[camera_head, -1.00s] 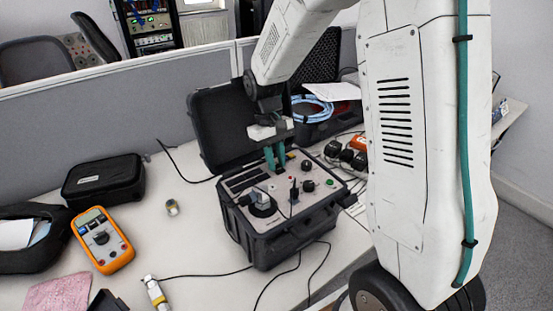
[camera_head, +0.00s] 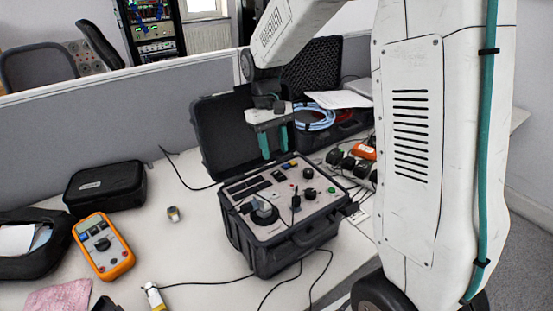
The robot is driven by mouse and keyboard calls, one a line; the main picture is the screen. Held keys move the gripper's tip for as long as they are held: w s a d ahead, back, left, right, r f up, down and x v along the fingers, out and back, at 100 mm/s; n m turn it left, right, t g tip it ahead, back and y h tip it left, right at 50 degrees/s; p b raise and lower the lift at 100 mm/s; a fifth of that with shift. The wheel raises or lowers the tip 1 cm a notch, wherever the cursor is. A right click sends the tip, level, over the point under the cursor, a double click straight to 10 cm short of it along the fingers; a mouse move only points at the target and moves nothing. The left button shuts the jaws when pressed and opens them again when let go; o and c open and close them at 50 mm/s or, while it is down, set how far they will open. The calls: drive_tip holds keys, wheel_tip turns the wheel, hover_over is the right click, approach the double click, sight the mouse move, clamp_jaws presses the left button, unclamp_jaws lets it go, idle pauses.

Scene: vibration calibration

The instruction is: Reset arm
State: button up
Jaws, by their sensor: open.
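My gripper (camera_head: 273,142) is open and empty, with its two green fingers pointing down. It hangs above the back part of the calibrator's panel, in front of the raised lid (camera_head: 225,140). The black-cased vibration calibrator (camera_head: 277,248) stands open on the table, with knobs, buttons and a grey fitting (camera_head: 263,210) on its light panel. The fingertips look apart from the panel. My white arm covers the right side of the view.
An orange multimeter (camera_head: 103,246), a black case (camera_head: 105,187) and a small cylinder (camera_head: 173,214) lie on the white table (camera_head: 200,262) at left. Blue cable (camera_head: 318,117) and black adapters (camera_head: 342,160) lie behind and right. A grey partition (camera_head: 90,130) edges the back.

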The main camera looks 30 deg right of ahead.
drive_tip(key=shift+v, duration=0.8)
drive_tip(key=s, duration=0.2)
drive_tip(key=shift+s+a+f, duration=0.1)
drive_tip(key=shift+s+f, duration=0.2)
drive_tip(key=shift+f, duration=0.1)
drive_tip(key=s+a+r+t, duration=0.1)
drive_tip(key=s+r, duration=0.2)
drive_tip(key=s, duration=0.5)
drive_tip(key=s+r+t, duration=0.1)
drive_tip(key=s+r, duration=0.2)
drive_tip(key=s, duration=0.5)
drive_tip(key=s+a+r+m+t, duration=0.1)
drive_tip(key=s+r+t, duration=0.1)
drive_tip(key=s, duration=0.7)
drive_tip(key=shift+a+r, duration=0.3)
drive_tip(key=shift+r, duration=0.45)
